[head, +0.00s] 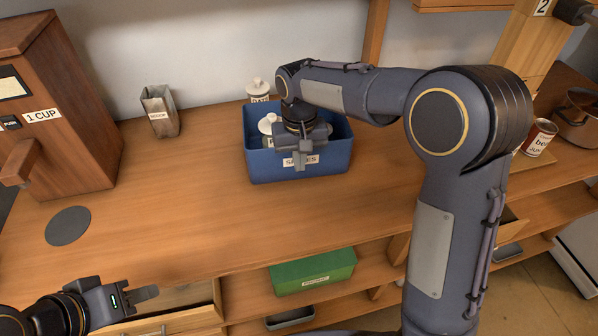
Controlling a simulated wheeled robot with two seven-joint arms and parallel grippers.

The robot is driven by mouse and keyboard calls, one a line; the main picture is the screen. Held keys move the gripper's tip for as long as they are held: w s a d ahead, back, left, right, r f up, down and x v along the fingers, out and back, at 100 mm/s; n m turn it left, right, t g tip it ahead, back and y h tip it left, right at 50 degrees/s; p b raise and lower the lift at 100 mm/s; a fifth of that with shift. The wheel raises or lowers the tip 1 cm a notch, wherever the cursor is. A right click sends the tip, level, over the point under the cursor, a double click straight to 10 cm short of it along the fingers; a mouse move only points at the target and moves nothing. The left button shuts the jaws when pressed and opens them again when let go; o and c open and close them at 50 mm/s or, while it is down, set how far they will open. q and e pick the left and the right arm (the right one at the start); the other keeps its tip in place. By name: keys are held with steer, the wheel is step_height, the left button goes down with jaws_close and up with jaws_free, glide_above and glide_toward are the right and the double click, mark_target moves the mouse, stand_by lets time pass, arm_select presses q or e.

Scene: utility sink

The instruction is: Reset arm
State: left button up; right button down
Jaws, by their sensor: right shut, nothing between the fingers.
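My right arm reaches in from the right side of the head view and bends over to the back of the counter. Its gripper (301,160) points down over the front part of a blue bin (330,170) with a white label. The fingers are shut and empty. My left gripper (146,294) is low at the left, in front of the counter's edge, pointing right. Its fingers look close together, but I cannot tell whether they are open or shut.
White lidded jars (268,123) stand in and behind the bin. A wooden dispenser (70,110), a dark disc (68,226) and a grey packet (160,112) are at left. A green box (315,272) sits on the shelf below. A can (540,137) and a pot (580,120) are at right. The counter's middle is clear.

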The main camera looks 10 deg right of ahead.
steer(key=s+d+r+y, duration=0.2)
steer(key=s+d+r, duration=0.35)
steer(key=r, duration=0.25)
steer(key=s+d+f+t+y, duration=0.1)
steer(key=s+f+t, duration=0.1)
steer(key=s, duration=0.8)
steer(key=s+d+f+m+t, duration=0.1)
steer(key=s+d+f+t, duration=0.1)
steer(key=s, duration=0.9)
steer(key=shift+d+f+t+y, duration=0.15)
steer(key=shift+f+t+y, duration=0.3)
steer(key=shift+t, duration=0.35)
